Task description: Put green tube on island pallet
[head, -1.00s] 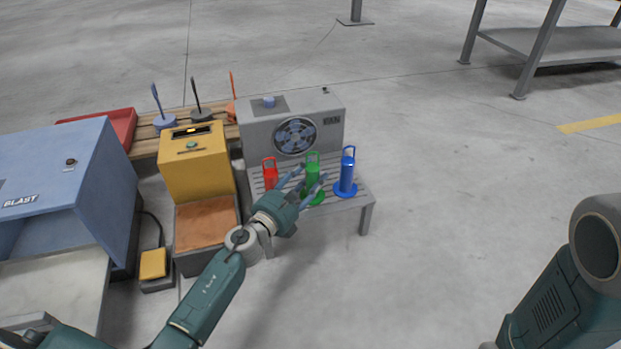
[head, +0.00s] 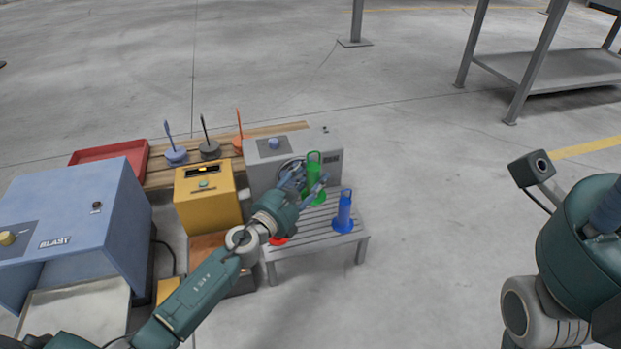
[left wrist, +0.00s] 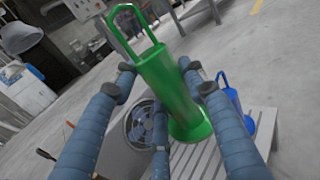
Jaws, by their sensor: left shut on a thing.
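The green tube (head: 314,172) has a loop handle on top and a wide round base. My left gripper (head: 304,186) is shut on it, and the tube appears raised above the slatted grey bench (head: 310,238). In the left wrist view the green tube (left wrist: 168,85) stands tilted between my blue fingers (left wrist: 160,84). The wooden pallet (head: 223,151) lies behind the machines, with a red tray and several upright-handled pieces on it. Whether this is the island pallet, I cannot tell. My right gripper is not in view; only parts of my right arm show at the right edge.
The blue tube (head: 344,213) stands on the bench, and a red base (head: 278,239) shows beside my wrist. The grey fan box (head: 293,160), yellow machine (head: 207,195) and blue blast cabinet (head: 80,220) stand close by.

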